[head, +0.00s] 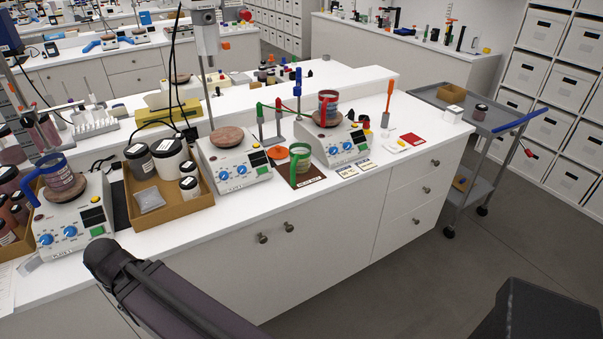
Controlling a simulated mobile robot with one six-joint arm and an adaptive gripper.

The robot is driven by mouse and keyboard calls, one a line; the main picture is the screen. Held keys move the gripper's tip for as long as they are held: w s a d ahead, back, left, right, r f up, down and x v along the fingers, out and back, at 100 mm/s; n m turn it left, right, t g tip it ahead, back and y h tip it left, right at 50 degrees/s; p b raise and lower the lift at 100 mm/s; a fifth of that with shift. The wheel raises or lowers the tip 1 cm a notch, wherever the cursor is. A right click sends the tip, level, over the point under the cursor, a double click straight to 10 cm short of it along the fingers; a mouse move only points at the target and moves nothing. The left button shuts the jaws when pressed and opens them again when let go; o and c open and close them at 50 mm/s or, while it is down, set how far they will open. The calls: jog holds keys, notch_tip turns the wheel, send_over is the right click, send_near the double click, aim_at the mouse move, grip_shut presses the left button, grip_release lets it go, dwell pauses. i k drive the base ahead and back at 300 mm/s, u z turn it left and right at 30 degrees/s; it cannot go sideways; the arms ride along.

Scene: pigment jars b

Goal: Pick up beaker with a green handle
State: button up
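The beaker with a green handle (301,160) stands upright on a dark mat with a printed label (309,182), near the front edge of the white bench. Its green handle sticks out to the left, and its contents look beige-green. It stands between two hotplates. My gripper is not in view; only a dark link of my arm shows at the lower left, in front of the bench and well apart from the beaker.
A hotplate (236,172) stands left of the beaker; another (345,146) on the right carries a red-handled beaker (328,105). A blue-handled beaker (62,183) sits far left. Clamp stands rise behind. A cardboard tray (180,207) holds jars. A grey cart (483,125) stands right.

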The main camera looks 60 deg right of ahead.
aim_at(300, 152)
jog(key=u, duration=0.1)
jog(key=k, duration=1.35)
jog(key=z, duration=2.05)
jog(key=i, duration=1)
